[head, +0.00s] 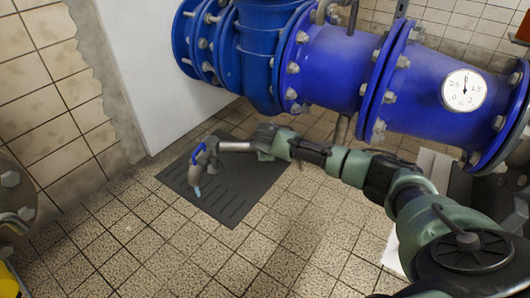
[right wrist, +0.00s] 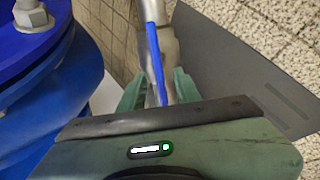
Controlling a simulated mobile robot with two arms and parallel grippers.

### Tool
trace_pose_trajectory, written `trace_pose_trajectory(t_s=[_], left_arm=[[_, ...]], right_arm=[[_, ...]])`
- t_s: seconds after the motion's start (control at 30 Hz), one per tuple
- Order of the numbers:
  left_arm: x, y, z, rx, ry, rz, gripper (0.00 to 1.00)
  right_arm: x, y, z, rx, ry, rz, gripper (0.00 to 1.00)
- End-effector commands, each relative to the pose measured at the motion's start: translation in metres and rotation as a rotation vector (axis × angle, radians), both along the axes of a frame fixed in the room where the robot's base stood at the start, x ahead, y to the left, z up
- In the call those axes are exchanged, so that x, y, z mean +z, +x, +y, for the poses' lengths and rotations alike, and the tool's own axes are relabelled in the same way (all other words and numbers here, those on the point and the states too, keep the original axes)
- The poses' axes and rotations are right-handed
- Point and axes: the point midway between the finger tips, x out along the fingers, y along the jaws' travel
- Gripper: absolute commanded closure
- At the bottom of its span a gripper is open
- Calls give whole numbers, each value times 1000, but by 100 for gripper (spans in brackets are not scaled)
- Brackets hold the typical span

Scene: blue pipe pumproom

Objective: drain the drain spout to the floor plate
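The drain spout (head: 208,158) is a grey fitting with a blue part, tilted down over the floor plate. Its grey pipe (head: 236,147) runs right toward my right gripper (head: 262,143). A light blue tip (head: 197,191) shows at its lower end; I cannot tell whether it is water. The floor plate (head: 240,205) is dark, flat and slotted, and its corner shows in the right wrist view (right wrist: 245,60). There, my right gripper's green fingers (right wrist: 160,90) flank a grey pipe with a blue strip (right wrist: 154,55). Whether they grip it is unclear. My left gripper is out of view.
A large blue flanged pipe (head: 335,65) crosses above and behind the plate, with a round gauge (head: 464,90) at right. A white wall block (head: 160,70) stands at the back left. Tiled floor (head: 170,250) is clear in front.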

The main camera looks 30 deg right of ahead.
Motion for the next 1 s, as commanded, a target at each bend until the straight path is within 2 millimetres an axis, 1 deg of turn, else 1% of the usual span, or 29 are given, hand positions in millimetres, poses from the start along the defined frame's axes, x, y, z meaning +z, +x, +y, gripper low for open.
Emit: trace_pose_trajectory(t_s=[0.03, 0.13, 0.5, 0.57, 0.6, 0.63, 0.87, 1.0], left_arm=[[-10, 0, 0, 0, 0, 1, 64], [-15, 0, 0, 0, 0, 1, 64], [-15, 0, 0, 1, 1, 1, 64], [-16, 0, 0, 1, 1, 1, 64], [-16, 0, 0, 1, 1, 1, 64], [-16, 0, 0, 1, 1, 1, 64], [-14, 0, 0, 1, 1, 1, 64], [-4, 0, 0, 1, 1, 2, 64]], right_arm=[[-8, 4, -2, -1, 1, -1, 67], [-12, 9, -4, 1, 2, -1, 67], [-12, 11, -7, 1, 1, -1, 67], [-13, 11, -6, 1, 2, -1, 84], [-13, 11, -6, 1, 2, -1, 95], [-13, 11, -6, 1, 2, -1, 100], [-12, 11, -6, -1, 4, -1, 100], [-10, 11, -6, -16, 16, -7, 100]])
